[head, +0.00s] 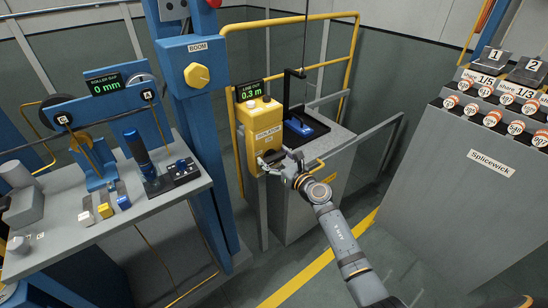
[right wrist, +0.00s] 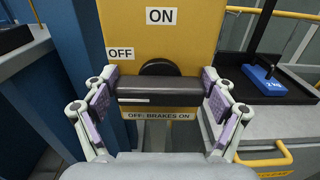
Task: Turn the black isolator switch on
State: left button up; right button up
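The black isolator switch (right wrist: 158,91) is a bar handle on the front of the yellow isolator box (head: 258,123). In the right wrist view the bar lies level, and its white mark is on the left half, below the OFF label (right wrist: 120,54). The ON label (right wrist: 160,16) is above the knob. My right gripper (right wrist: 160,98) is open, its fingers spread to the two ends of the bar; I cannot tell whether the pads touch it. In the head view my right gripper (head: 271,163) is at the box front and hides most of the switch. My left gripper is not in view.
A yellow rail (head: 352,50) runs behind the box. A grey cabinet with a black tray and blue weight (head: 300,127) stands right of it. A blue post (head: 205,120) and lever console (head: 150,205) are left. The Splicewick cabinet (head: 480,185) is at the right.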

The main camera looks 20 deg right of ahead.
jog(key=c, duration=0.4)
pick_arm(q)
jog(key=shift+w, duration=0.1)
